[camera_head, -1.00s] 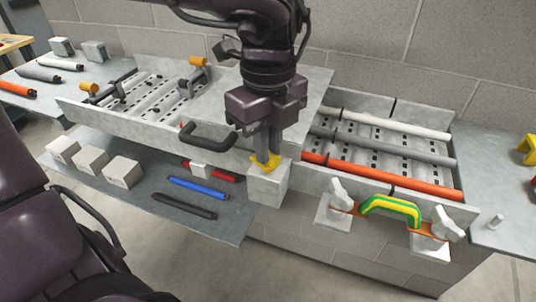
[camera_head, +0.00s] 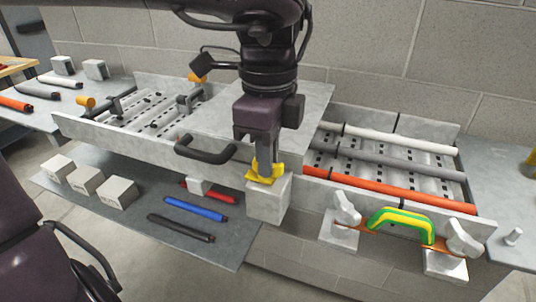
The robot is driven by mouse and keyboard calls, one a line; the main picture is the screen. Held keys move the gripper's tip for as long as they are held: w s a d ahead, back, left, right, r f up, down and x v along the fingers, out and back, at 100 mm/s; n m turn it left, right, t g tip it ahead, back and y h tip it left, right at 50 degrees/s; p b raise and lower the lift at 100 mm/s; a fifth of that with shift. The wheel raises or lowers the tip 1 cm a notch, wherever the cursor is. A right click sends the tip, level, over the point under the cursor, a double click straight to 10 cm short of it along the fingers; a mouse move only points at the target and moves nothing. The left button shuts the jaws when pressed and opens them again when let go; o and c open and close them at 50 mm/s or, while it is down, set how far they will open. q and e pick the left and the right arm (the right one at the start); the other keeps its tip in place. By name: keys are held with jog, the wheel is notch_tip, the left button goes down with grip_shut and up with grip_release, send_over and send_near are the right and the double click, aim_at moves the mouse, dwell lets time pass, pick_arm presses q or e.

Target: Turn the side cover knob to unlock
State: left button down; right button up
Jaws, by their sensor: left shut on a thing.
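The yellow knob (camera_head: 277,172) sits on top of a light grey block (camera_head: 268,201) at the front of the drive row, beside the side cover (camera_head: 222,125). My left gripper (camera_head: 265,172) reaches down from above and is shut on the knob. Its fingers stand nearly upright and hide part of the knob. The gripper shows narrow, seen nearly edge-on. My right gripper is not in view.
A black handle (camera_head: 205,150) stands out from the cover's front, left of the gripper. Orange, grey and white rods lie in the open tray on the right. A green and yellow handle (camera_head: 400,222) sits between two grey knobs. A lower shelf (camera_head: 128,222) holds blocks and rods.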

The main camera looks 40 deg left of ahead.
pick_arm(q)
jog(key=shift+r, duration=0.1)
jog(key=c, duration=1.5)
grip_release()
jog(key=shift+o, duration=0.2)
notch_tip(320, 180, up, 8)
jog(key=p, duration=0.4)
